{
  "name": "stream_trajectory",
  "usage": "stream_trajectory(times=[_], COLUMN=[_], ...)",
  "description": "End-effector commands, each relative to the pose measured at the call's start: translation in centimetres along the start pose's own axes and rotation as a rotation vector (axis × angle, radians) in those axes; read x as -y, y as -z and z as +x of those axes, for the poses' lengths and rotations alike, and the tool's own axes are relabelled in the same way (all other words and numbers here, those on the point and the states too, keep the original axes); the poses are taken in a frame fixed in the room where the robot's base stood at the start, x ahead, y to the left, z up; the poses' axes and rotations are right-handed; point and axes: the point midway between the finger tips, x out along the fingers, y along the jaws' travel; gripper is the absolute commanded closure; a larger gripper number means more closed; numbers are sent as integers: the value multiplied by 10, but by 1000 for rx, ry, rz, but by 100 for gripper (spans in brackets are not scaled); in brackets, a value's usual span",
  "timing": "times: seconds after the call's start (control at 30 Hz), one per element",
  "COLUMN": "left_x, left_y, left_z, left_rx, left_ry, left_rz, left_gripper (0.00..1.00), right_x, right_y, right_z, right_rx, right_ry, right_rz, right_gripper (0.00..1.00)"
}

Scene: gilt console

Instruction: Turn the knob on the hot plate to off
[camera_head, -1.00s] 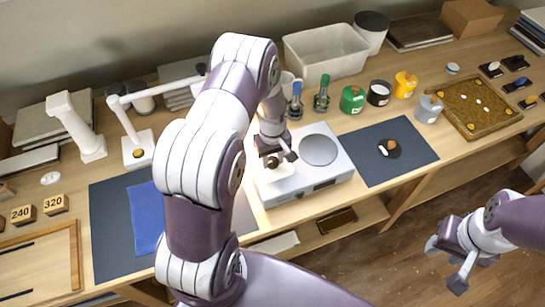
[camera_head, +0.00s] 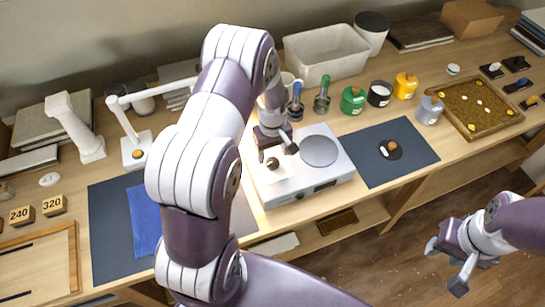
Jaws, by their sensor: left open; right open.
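The hot plate (camera_head: 340,170) is a white box with a round grey heating disc (camera_head: 319,150) on its top right. A small dark knob (camera_head: 272,164) stands on the top left of the hot plate; which way it is turned is too small to tell. My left gripper (camera_head: 277,152) is open just above and behind the knob, with its fingers pointing down and apart from it. My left arm hides part of the bench left of the hot plate. My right gripper (camera_head: 445,266) is open and empty, out over the floor in front of the bench.
A dark mat (camera_head: 410,170) with a small round dish lies right of the hot plate. Several jars, including a green one (camera_head: 352,100), and two green-and-blue-topped tools stand behind. A blue cloth (camera_head: 146,220) lies on another mat at left. A white bin (camera_head: 325,55) stands at the back.

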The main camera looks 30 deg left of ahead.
Motion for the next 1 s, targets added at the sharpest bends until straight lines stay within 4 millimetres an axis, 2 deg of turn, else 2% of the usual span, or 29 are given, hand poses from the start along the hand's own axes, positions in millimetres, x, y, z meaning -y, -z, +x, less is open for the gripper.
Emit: stream_trajectory(times=[0.03,0.2,0.4,0.53,1.0], left_x=[-1,-1,0,0,-1], left_y=[1,1,1,1,2], left_z=[-12,-58,-90,-96,-95], left_rx=[-5,-5,-3,-1,-7], left_ry=[-4,-4,-2,-1,-6], left_rz=[0,-1,-1,-1,39], left_gripper=[33,33,33,33,33], right_x=[0,0,0,0,0], right_y=[-1,-2,-2,-2,-2], right_z=[6,15,19,19,18], right_rx=[0,0,0,0,0], right_ry=[0,0,0,0,0], right_rz=[0,0,0,0,0], right_gripper=[57,57,57,57,57])
